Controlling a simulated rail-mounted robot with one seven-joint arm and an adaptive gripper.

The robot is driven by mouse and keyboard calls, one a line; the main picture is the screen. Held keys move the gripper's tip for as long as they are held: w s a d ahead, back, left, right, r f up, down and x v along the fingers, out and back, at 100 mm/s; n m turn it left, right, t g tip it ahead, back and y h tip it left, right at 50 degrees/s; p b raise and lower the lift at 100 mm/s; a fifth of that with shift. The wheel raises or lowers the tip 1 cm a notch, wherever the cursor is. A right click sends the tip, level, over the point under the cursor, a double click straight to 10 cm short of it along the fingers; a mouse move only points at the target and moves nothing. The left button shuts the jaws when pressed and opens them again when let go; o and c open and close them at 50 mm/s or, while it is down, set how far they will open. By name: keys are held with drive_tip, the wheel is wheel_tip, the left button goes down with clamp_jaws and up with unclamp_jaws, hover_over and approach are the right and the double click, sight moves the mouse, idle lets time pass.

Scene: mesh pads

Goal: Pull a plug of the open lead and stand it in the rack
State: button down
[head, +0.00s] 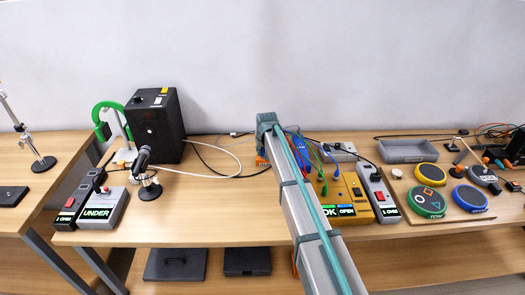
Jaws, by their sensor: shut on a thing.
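A yellow box (356,196) with green-lettered labels stands right of centre on the table. Its "OPEN" label (346,210) shows beside an "OK" label (330,213) partly covered by my arm. Green leads (323,168) with green ends reach its top left part. A blue thing (295,143) and an orange thing (262,160) show beside my arm; I cannot tell whether either is the rack. My arm covers the middle of the scene. My gripper and whatever it holds do not show.
A grey strip with a red switch (380,197) stands right of the yellow box. A grey tray (408,151) and round pads, one yellow (430,174), lie farther right. A black speaker (155,126), a microphone (147,174) and an "UNDER" box (103,207) stand left.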

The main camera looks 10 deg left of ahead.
drive_tip(key=shift+f, duration=0.45)
drive_tip(key=c, duration=1)
unclamp_jaws()
drive_tip(key=shift+o, duration=0.2)
drive_tip(key=shift+r, duration=0.2)
drive_tip(key=v, duration=1.1)
drive_tip(key=shift+s+r, duration=0.25)
drive_tip(key=shift+r, duration=0.05)
drive_tip(key=shift+d, duration=0.1)
